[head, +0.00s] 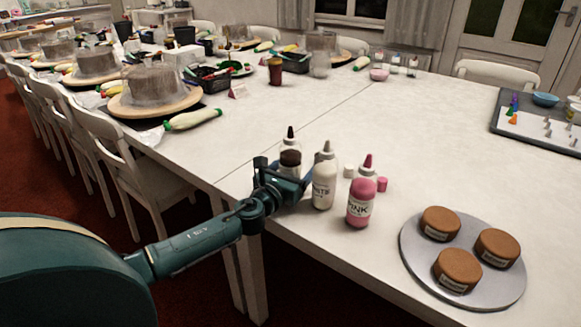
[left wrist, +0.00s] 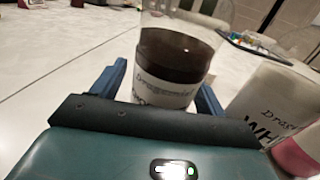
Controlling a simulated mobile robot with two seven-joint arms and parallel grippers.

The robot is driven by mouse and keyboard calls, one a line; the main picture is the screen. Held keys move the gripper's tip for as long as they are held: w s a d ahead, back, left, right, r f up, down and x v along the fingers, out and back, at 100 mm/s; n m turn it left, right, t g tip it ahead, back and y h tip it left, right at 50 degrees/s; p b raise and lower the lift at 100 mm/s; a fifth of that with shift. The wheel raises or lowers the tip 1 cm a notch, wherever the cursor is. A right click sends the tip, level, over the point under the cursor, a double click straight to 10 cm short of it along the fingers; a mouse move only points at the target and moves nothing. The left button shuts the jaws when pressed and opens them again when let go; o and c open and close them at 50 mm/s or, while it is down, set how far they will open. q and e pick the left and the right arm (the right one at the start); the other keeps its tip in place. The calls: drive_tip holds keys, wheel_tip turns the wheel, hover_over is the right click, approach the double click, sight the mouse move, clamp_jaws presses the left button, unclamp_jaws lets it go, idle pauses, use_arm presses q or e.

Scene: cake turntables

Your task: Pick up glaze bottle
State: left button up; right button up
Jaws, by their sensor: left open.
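Three glaze bottles stand upright on the white table: a dark brown one (head: 290,158) with a black tip, a white one (head: 324,185) and a pink one (head: 360,205). My left gripper (head: 290,180) is at the dark brown bottle, low on its body. In the left wrist view the dark brown bottle (left wrist: 172,65) stands between the blue fingers of my open left gripper (left wrist: 158,88), one on each side. Its lower end is hidden behind the gripper's palm. The white bottle (left wrist: 268,105) is close on the right there. My right gripper is not in view.
A round grey board (head: 408,248) with three brown cakes lies at the right front. Covered cakes on turntables (head: 155,88) stand at the back left. The table's middle is clear.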

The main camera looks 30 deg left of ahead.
sight(289, 138)
use_arm(q)
drive_tip(key=shift+c, duration=0.3)
